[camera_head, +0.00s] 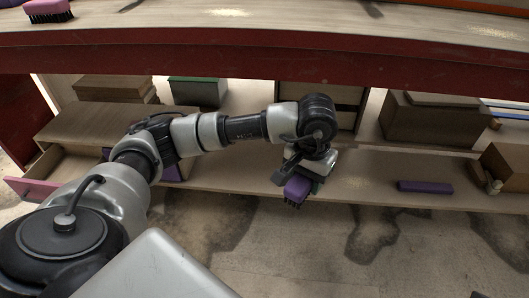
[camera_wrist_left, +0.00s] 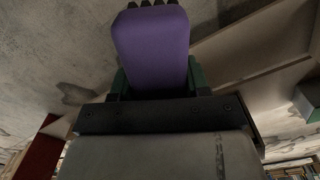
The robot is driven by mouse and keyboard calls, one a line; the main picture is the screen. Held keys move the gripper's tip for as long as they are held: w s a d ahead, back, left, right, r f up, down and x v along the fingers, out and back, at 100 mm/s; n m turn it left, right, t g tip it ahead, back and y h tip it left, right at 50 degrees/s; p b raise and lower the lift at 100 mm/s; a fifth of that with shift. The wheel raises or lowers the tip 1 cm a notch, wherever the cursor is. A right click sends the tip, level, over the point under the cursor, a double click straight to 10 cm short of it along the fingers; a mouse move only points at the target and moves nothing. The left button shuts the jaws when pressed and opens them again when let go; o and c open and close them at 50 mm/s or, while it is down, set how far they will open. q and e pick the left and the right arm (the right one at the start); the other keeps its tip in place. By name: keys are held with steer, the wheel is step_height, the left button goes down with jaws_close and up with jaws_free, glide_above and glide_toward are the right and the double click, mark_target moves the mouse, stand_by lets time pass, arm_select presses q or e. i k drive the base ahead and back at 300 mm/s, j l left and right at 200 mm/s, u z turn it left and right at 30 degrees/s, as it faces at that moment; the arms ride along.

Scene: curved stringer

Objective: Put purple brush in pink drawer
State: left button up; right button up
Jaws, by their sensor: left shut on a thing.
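The purple brush (camera_head: 297,189) has dark bristles and is held by my left gripper (camera_head: 308,178), in front of the lower shelf's edge. In the left wrist view the purple brush (camera_wrist_left: 152,47) shows large, between the green-sided fingers (camera_wrist_left: 158,80), with dark bristles at its far end. The pink drawer (camera_head: 32,189) is at the far left of the head view, under a wooden cabinet, and is pulled out. Its pink front faces left and front, and part of its wooden inside shows. My left arm covers the drawer's right part. My right gripper is not in view.
A pink brush (camera_head: 48,10) stands on the upper shelf (camera_head: 220,22) at top left. A purple block (camera_head: 425,187) lies on the lower shelf (camera_head: 350,190). Wooden boxes (camera_head: 432,120) stand at right, and a green-topped box (camera_head: 198,91) stands at the back. The floor in front is clear.

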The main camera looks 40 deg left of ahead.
mark_target(68, 175)
steer(key=i+l+u, duration=0.1)
steer(key=u, duration=0.25)
steer(key=i+l+u, duration=0.1)
steer(key=u, duration=0.25)
steer(key=l+u, duration=0.15)
steer(key=u, duration=0.2)
steer(key=i, duration=0.05)
